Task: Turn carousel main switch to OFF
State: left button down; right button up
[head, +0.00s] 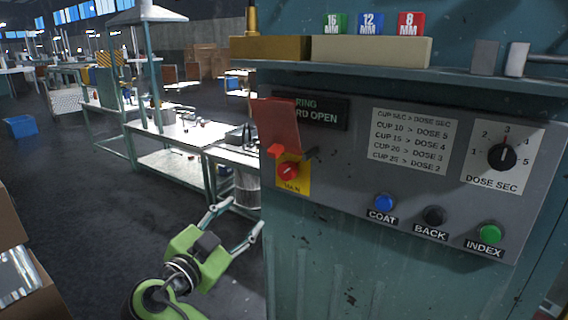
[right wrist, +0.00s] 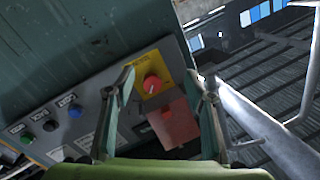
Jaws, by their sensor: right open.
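The main switch is a red round knob (head: 288,170) on a yellow plate (head: 293,187) marked MAIN, at the left end of the grey control panel. The knob also shows in the right wrist view (right wrist: 152,84). A red flap (head: 276,124) stands above the knob and leaves it uncovered; it also shows in the right wrist view (right wrist: 175,122). I cannot read the knob's exact setting. My green right gripper (head: 238,217) is open and empty, below and left of the switch, apart from it. In the right wrist view the knob appears between its fingers (right wrist: 166,78). My left gripper is not in view.
Blue COAT (head: 384,202), black BACK (head: 433,215) and green INDEX (head: 489,233) buttons lie right of the switch. A DOSE SEC dial (head: 502,157) is farther right. A shelf (head: 420,72) with size blocks juts out above. White workbenches (head: 180,132) stand behind left.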

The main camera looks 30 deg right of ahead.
aim_at(285, 173)
jog(key=s+d+r+m+g+h, duration=0.1)
jog(key=s+r+m, duration=0.3)
jog(key=r, duration=0.2)
jog(key=p+x, duration=0.6)
jog(key=x, duration=0.7)
jog(key=shift+w+d+p, duration=0.15)
jog(key=shift+d+p, duration=0.2)
jog(key=c, duration=1.1)
